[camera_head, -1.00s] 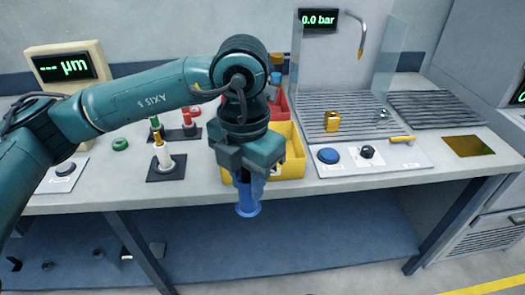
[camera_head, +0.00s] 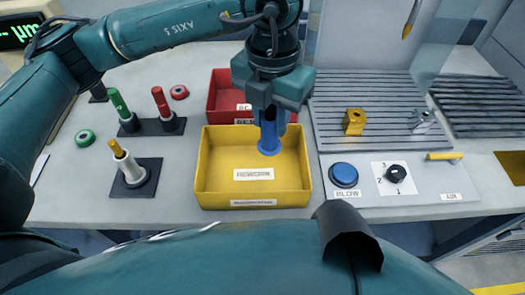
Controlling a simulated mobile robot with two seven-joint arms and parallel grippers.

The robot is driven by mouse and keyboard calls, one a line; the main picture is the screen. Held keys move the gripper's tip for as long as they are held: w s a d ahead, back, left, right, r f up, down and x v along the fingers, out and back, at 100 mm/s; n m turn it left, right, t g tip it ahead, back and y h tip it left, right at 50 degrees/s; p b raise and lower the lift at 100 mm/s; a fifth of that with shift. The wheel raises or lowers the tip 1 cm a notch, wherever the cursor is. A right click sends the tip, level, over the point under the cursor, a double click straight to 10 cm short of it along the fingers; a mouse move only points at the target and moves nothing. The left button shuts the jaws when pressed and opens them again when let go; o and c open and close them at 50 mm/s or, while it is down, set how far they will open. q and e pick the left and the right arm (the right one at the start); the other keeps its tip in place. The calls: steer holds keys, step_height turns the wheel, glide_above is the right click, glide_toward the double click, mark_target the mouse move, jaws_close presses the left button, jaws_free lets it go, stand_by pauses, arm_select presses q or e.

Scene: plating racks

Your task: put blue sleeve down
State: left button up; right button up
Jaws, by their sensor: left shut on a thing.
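My left gripper (camera_head: 272,100) is shut on the blue sleeve (camera_head: 269,136), a blue cylinder with a wider flange at its lower end. The sleeve is upright and hangs over the back part of the yellow bin (camera_head: 203,172), which has a white label reading REWORK. I cannot tell whether the flange touches the bin floor. The upper part of the sleeve is hidden between the jaws. My right gripper does not show.
A red bin (camera_head: 222,96) stands behind the yellow one. To the left are green, red and gold-topped posts (camera_head: 134,170) on dark bases and loose green and red rings. To the right are a blue BLOW button (camera_head: 344,174), a knob and a slotted grate with a gold block (camera_head: 354,122).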

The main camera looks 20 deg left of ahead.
mark_target(269, 137)
arm_select(q)
steer(key=f, duration=0.4)
steer(key=shift+s+f+p, duration=0.25)
steer(key=shift+p, duration=0.05)
steer(key=shift+w+f, duration=0.1)
steer(key=shift+f, duration=2.4)
steer(key=o, duration=1)
steer(key=shift+c, duration=0.2)
step_height(269, 137, up, 12)
steer(key=b, duration=0.1)
steer(key=shift+r, duration=0.25)
